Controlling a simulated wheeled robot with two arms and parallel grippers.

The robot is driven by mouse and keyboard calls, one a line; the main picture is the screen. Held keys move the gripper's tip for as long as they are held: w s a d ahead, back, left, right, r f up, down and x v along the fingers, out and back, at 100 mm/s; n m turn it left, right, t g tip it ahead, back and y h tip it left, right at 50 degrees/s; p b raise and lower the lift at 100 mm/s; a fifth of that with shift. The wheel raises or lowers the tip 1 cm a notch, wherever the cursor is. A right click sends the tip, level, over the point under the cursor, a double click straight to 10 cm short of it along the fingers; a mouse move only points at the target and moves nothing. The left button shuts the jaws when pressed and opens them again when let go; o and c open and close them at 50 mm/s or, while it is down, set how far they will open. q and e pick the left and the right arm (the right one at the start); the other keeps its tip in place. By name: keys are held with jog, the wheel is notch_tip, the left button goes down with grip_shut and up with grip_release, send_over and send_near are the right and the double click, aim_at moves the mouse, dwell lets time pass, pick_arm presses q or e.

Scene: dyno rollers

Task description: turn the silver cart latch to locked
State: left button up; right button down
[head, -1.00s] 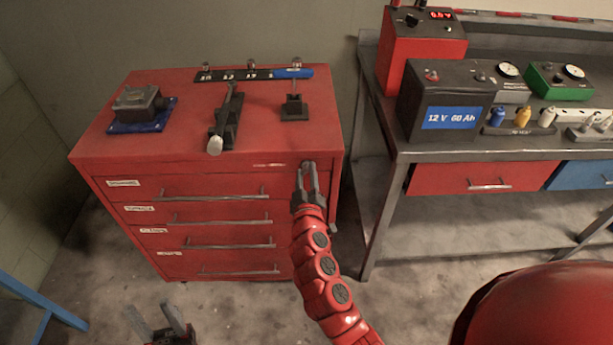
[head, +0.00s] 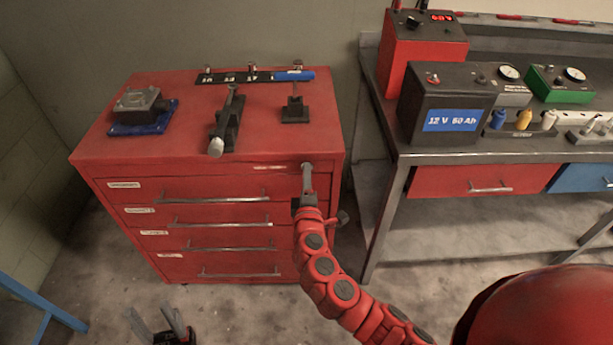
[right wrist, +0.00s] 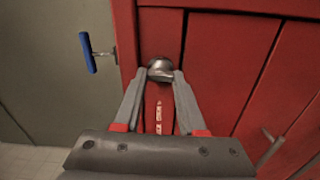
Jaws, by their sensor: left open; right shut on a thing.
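The silver cart latch (right wrist: 160,69) is a small rounded metal knob at the top right of the red cart's front. It also shows at the tips of my right gripper in the head view (head: 307,166). My right gripper (head: 307,174) is shut on it, with one finger on each side in the right wrist view (right wrist: 160,78). The fingers hide part of the latch, and I cannot read its lock position. My left gripper (head: 160,325) is open and empty, low at the left, in front of the cart and apart from it.
The red cart (head: 110,155) has several drawers with bar handles and carries a lever stand (head: 228,122), a small black stand (head: 295,110) and a grey box on a blue base (head: 143,112). A workbench (head: 440,157) with a battery (head: 450,100) stands at the right.

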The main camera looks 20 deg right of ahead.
jog(key=shift+n, duration=0.5)
jog(key=shift+c, duration=2.4)
grip_release()
jog(key=shift+s, duration=0.1)
jog(key=b+v, duration=0.1)
jog(key=v, duration=1.6)
jog(key=shift+s, duration=0.15)
